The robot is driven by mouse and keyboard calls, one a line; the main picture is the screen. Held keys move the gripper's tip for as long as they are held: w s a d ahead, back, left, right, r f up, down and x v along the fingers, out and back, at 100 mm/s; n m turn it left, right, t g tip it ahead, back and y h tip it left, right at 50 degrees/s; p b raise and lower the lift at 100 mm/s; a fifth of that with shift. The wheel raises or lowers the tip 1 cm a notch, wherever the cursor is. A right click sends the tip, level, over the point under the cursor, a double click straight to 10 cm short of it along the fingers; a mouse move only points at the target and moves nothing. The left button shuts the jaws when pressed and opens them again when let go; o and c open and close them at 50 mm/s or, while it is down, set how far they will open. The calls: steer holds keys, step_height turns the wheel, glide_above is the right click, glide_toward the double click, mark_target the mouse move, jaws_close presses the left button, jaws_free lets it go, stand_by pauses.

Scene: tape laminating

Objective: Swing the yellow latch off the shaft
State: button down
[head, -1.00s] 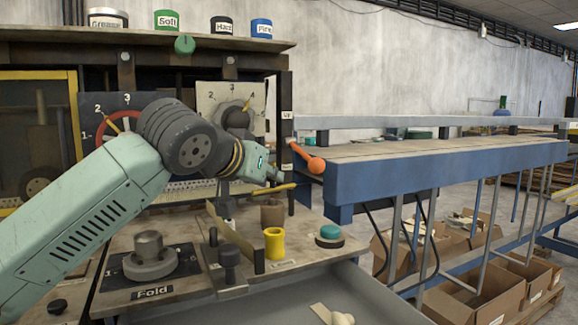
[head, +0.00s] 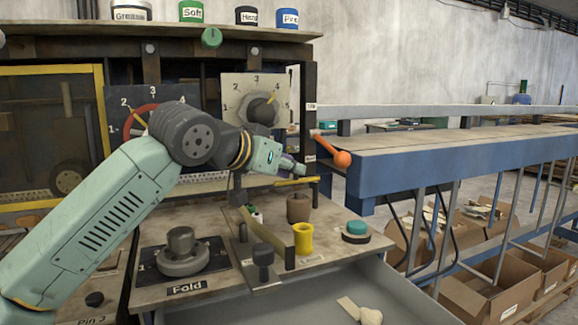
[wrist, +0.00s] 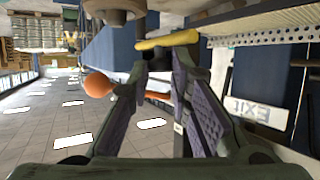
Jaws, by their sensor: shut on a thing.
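The yellow latch (head: 297,181) is a thin bar at the right end of the machine frame, below the orange-knobbed lever. My gripper (head: 302,169) reaches it from the left, with its tip just above the bar. A gap shows between the fingers nearer the palm. The latch's left part is hard to make out in the head view behind my wrist. I cannot tell where the latch meets the shaft.
The orange lever knob (head: 342,159) is close to the right of my gripper. Below are a yellow spool (head: 303,240), a brown cup (head: 298,207) and a teal-topped disc (head: 355,231) on the bench. A blue-framed table (head: 450,165) stands to the right.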

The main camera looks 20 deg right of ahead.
steer(key=c, duration=1.5)
jaws_free()
steer(key=v, duration=1.2)
steer(key=shift+s+f, duration=0.1)
steer(key=shift+c, duration=0.3)
